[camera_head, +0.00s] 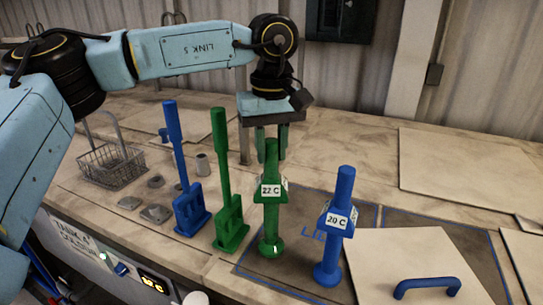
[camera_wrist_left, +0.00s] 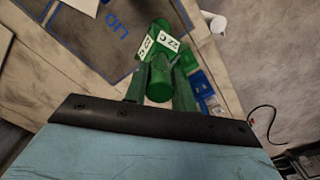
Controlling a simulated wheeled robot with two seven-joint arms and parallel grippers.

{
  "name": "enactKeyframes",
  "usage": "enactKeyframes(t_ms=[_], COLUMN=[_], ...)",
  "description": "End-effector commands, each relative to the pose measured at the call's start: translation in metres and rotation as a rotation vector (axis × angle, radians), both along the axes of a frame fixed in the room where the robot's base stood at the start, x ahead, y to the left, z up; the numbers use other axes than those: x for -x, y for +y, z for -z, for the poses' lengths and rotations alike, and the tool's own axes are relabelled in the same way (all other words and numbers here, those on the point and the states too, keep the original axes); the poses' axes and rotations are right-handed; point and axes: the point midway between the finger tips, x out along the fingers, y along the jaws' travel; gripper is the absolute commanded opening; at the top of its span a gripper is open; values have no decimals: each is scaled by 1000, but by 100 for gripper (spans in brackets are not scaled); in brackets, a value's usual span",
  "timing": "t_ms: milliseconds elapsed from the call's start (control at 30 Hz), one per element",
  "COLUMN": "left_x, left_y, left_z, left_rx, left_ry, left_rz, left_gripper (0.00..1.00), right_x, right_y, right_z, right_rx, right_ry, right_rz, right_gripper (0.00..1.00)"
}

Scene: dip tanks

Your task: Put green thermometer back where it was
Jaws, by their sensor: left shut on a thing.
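The green thermometer (camera_head: 271,215), labelled 22 C, is upright, with its round foot at the left edge of the blue-outlined LID area. I cannot tell whether the foot touches the surface. My left gripper (camera_head: 271,148) comes from above and behind and is shut on the thermometer's upper stem. In the left wrist view the green thermometer (camera_wrist_left: 160,80) sits between the fingers of the left gripper (camera_wrist_left: 160,92), its labels beyond them. A blue thermometer (camera_head: 334,245), labelled 20 C, stands to the right. My right gripper is not in view.
A green paddle-shaped tool (camera_head: 229,215) and a blue one (camera_head: 190,205) stand close on the left. A wire basket (camera_head: 112,165) and small metal parts lie farther left. A lid with a blue handle (camera_head: 427,287) lies front right. The bench behind is mostly clear.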

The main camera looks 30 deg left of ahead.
Motion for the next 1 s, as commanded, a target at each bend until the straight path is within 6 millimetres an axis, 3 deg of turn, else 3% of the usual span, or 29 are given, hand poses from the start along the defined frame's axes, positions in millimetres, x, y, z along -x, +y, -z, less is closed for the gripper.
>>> enactKeyframes(t_ms=[167, 533, 567, 700, 1000], left_x=[0, 0, 0, 0, 0], left_y=[0, 0, 0, 0, 0], left_z=[18, 23, 24, 23, 22], left_rx=[1, 1, 0, 0, 0], left_ry=[-1, -2, 0, 0, 0], left_rz=[-1, -1, -1, -1, -1], left_gripper=[0, 0, 27, 45, 48], right_x=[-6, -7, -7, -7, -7], right_y=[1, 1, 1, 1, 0], right_z=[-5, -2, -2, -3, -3], right_rx=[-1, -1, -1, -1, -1], right_ry=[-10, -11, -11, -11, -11], right_rz=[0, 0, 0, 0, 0], right_gripper=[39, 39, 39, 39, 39])
